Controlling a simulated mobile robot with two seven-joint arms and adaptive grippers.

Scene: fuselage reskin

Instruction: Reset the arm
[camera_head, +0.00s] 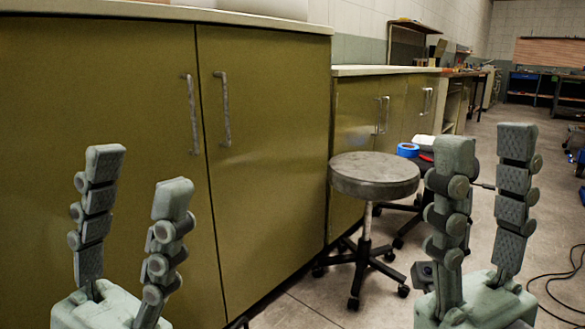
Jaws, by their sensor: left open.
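My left gripper (135,172) is at the lower left of the head view, in front of the green cabinet. Its two grey-green jointed fingers point up and stand apart, with nothing between them. My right gripper (487,150) is at the lower right, above the floor. Its two fingers also point up with a gap between them, and I see nothing held there. Both grippers are raised, and the arms below them are cut off by the frame's bottom edge.
A green cabinet (270,160) with metal handles fills the left. Workbenches (530,90) line the back. A black cable (560,285) lies on the floor at right.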

